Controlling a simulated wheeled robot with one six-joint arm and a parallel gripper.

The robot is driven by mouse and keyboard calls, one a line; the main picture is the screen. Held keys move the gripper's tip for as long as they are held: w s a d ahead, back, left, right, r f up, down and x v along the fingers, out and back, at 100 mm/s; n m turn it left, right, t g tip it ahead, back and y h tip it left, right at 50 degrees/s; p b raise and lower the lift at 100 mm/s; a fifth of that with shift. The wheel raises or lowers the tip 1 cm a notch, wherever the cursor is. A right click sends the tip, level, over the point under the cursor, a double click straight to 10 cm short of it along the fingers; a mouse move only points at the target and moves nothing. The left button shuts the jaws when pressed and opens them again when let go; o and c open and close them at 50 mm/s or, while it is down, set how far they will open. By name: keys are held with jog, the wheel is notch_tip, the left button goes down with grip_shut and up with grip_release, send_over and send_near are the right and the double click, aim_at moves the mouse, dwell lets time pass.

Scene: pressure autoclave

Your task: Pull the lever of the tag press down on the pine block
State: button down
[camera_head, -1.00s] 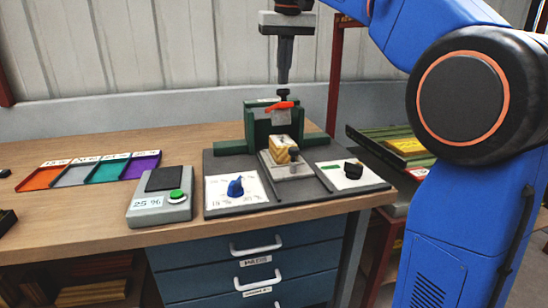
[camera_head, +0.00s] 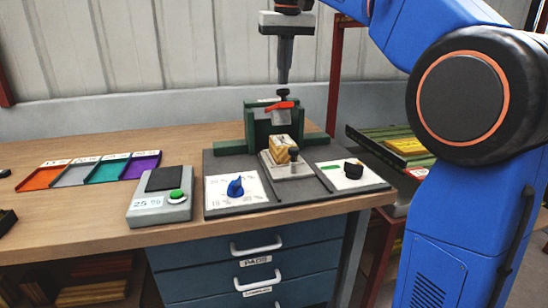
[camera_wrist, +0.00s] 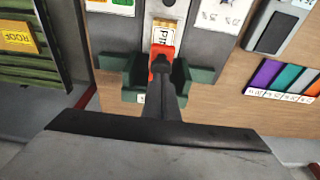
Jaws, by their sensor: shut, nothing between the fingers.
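The green tag press (camera_head: 258,125) stands at the back of a grey board on the workbench. Its orange-red lever (camera_head: 279,106) lies across the front of the press, and it also shows in the wrist view (camera_wrist: 161,58). The pale pine block (camera_head: 282,145) sits in a holder in front of the press, and its lettered top shows in the wrist view (camera_wrist: 164,34). My gripper (camera_head: 284,93) is shut and empty, pointing down at the lever from just above or behind it. I cannot tell whether the tips touch the lever. In the wrist view, my fingers (camera_wrist: 166,78) overlap the lever's near end.
A grey box with a green button (camera_head: 176,195) stands left of the board. Coloured trays (camera_head: 105,168) lie farther left. A shelf stack (camera_head: 395,147) stands at the right.

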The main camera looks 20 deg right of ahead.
aim_at(283, 97)
jog(key=shift+f, duration=0.1)
jog(key=shift+f, duration=2.75)
jog(key=shift+r, duration=4.55)
jog(key=shift+s, duration=0.1)
